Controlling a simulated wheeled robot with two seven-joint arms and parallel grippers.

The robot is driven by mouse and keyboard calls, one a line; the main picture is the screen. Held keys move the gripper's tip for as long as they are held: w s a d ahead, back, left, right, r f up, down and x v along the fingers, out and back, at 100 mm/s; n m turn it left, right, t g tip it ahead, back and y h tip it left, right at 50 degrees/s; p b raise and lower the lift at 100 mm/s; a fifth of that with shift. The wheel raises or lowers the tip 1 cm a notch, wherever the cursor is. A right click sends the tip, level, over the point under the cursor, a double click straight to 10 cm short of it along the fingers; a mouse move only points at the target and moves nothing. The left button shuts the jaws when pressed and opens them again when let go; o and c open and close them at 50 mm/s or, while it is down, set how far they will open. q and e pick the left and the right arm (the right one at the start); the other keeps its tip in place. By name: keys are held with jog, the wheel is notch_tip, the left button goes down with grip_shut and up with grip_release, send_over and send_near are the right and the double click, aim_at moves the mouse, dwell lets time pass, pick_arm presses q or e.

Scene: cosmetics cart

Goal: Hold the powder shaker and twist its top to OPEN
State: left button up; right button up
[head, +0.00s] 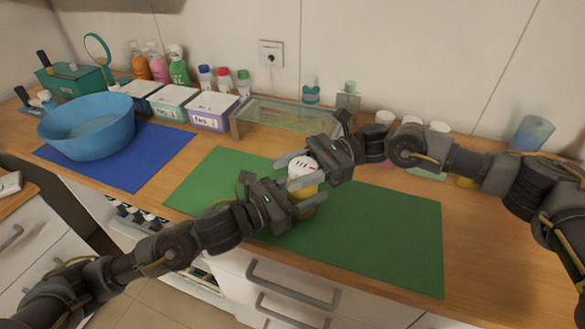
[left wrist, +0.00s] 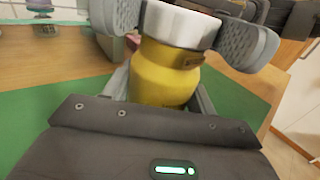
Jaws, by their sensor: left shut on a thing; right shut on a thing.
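The powder shaker has a yellow body (left wrist: 163,75) and a white top (head: 301,167). It stands upright over the green mat (head: 390,232), and whether its base touches the mat is hidden. My left gripper (head: 302,198) is shut on the yellow body, low down, from the left. My right gripper (head: 302,170) is shut on the white top from the right; its grey finger pads also show beside the top in the left wrist view. Dark marks show on the top's upper face.
A blue bowl (head: 88,133) stands on a blue mat (head: 165,150) at the left. Labelled boxes (head: 212,110) and a glass shelf (head: 285,113) line the back. A blue cup (head: 531,134) stands at the far right. The green mat's right part is clear.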

jog(key=shift+s+n+g+h, duration=0.1)
jog(key=shift+n+g+h, duration=0.3)
jog(key=shift+g, duration=0.2)
jog(key=o, duration=1)
jog(key=v, duration=1.2)
pick_arm(q)
jog(key=o, duration=1.1)
